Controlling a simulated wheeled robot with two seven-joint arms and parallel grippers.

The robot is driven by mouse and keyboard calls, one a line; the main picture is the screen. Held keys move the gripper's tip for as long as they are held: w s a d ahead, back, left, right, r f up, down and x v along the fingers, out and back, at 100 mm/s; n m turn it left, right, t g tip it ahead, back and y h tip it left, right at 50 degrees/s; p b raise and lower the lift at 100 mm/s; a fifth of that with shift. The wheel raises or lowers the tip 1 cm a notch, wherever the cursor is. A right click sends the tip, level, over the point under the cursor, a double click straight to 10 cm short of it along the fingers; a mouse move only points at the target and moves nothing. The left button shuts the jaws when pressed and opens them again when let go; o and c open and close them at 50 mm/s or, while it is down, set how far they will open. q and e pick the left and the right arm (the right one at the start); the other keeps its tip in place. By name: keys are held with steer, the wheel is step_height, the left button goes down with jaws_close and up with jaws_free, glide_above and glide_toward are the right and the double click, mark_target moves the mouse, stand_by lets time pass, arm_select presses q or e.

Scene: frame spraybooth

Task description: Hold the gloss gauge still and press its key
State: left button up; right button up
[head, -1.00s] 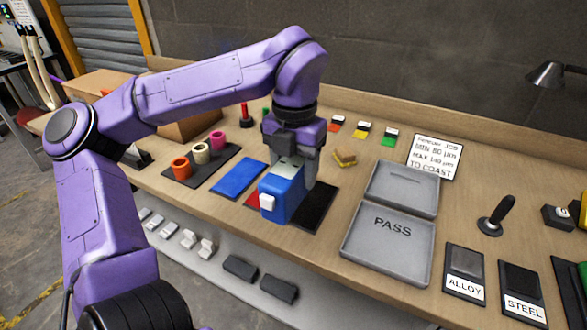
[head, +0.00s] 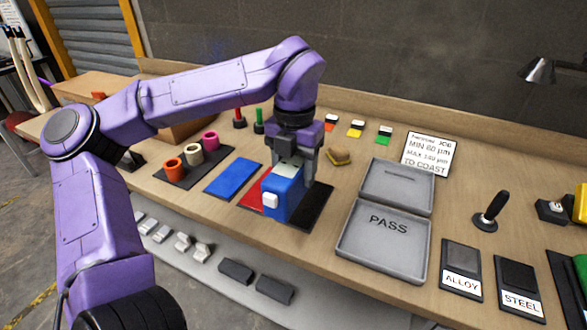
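The gloss gauge (head: 282,200) is a blue block with a pale top and a white key (head: 270,201) on its near end. It stands upright over the red panel (head: 254,193) and the black panel (head: 313,213). My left gripper (head: 293,170) reaches down over it from above, with its fingers around the body. It looks shut on the gauge, though one finger is mostly hidden. The white key is uncovered and nothing touches it. Whether the gauge's underside rests on the panels is hard to see. My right gripper is not in view.
A blue panel (head: 234,179) and a mat with coloured rings (head: 195,151) lie left. A grey case marked PASS (head: 385,245) lies open to the right. ALLOY (head: 460,262) and STEEL (head: 520,280) plates and a joystick (head: 490,212) stand farther right.

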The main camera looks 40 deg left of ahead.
arm_select(q)
steer(key=shift+w+a+f+b, duration=0.4)
steer(key=shift+w+f, duration=1.1)
steer(key=shift+w, duration=0.1)
steer(key=shift+w+a+f+b, duration=0.35)
steer(key=shift+w+f, duration=1.15)
steer(key=shift+w, duration=0.15)
steer(key=shift+w+a+f+b, duration=0.4)
steer(key=shift+w+f, duration=1.1)
steer(key=shift+w, duration=0.1)
steer(key=shift+s+f, duration=0.1)
steer(key=shift+f, duration=0.2)
stand_by(0.4)
